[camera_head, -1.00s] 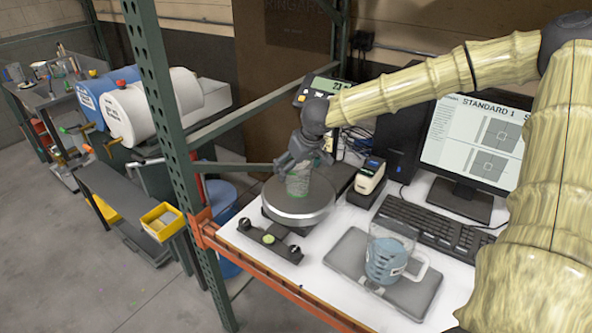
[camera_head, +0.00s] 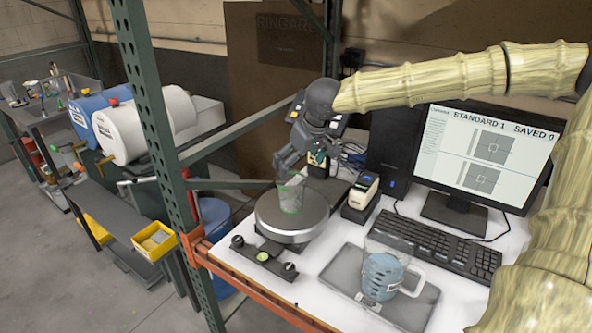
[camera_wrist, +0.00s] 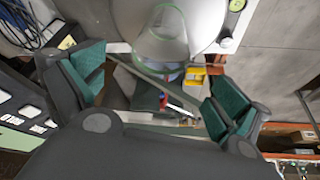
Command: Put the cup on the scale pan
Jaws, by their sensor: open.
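The clear cup (camera_head: 291,196) with a green rim stands upright on the round grey scale pan (camera_head: 316,214). In the wrist view the cup (camera_wrist: 163,42) shows beyond the fingertips, on the pan (camera_wrist: 203,14). My gripper (camera_head: 301,164) is just above and behind the cup in the head view, its fingertips close to the rim. In the wrist view its two green-padded fingers (camera_wrist: 158,95) are wide apart with nothing held between them.
A jug (camera_head: 382,277) of blue liquid stands on a grey tray (camera_head: 408,309) at front right. A label printer (camera_head: 360,193), keyboard (camera_head: 435,242) and monitor (camera_head: 485,155) are to the right. A green rack post (camera_head: 150,110) rises at left.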

